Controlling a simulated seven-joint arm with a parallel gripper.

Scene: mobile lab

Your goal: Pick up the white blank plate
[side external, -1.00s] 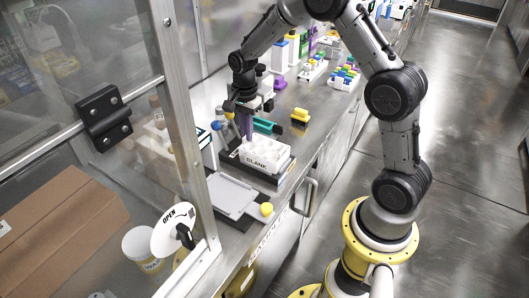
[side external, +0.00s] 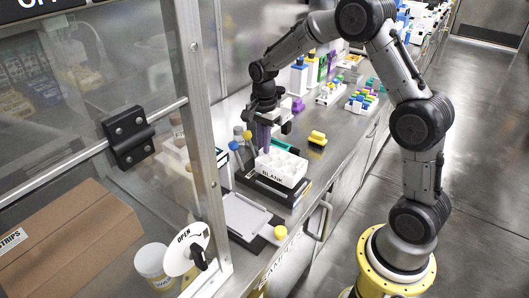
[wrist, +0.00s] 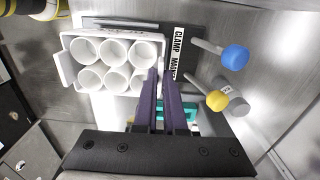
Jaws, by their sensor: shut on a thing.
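The white blank plate (side external: 290,179) is a white block with round wells and "BLANK" on its front face. It sits at a black base on the steel bench. The wrist view shows it from above at upper left, with its wells open (wrist: 102,65). My gripper (side external: 264,150) points down at the plate's far-left end. In the wrist view its purple fingers (wrist: 162,76) are close together at the plate's right end wall and shut on it. The fingertips partly hide that wall. I cannot tell whether the plate is clear of its base.
Blue-topped and yellow-topped knobs (wrist: 235,58) stand close beside the fingers. A yellow block (side external: 317,138) and a teal item (side external: 283,146) are behind. A glass panel frame (side external: 205,150) stands at left.

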